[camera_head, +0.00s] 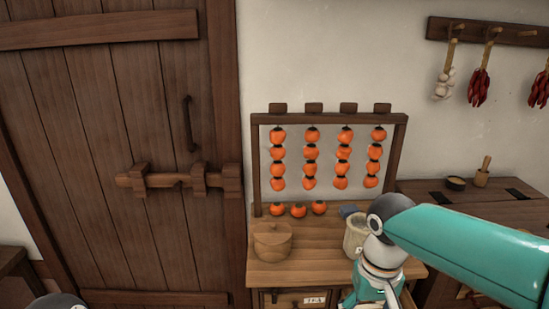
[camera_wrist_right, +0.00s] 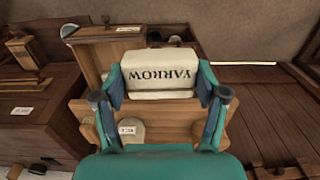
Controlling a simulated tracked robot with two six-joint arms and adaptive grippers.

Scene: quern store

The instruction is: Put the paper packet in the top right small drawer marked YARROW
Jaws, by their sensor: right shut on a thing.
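The paper packet (camera_wrist_right: 158,82) is a pale block with YARROW on it, upside down in the right wrist view. My right gripper (camera_wrist_right: 160,98) is shut on it, one finger on each side. A wooden drawer (camera_wrist_right: 103,30) with a pale label and dark knob appears pulled out to the left of the packet; its label is too small to read. In the head view my right gripper (camera_head: 368,296) points down before the cabinet's front right, and the packet is hidden there. My left gripper is not in view.
Persimmons hang from a wooden rack (camera_head: 252,170) behind. A drawer label (camera_head: 314,300) shows at the front. A barred door is at left.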

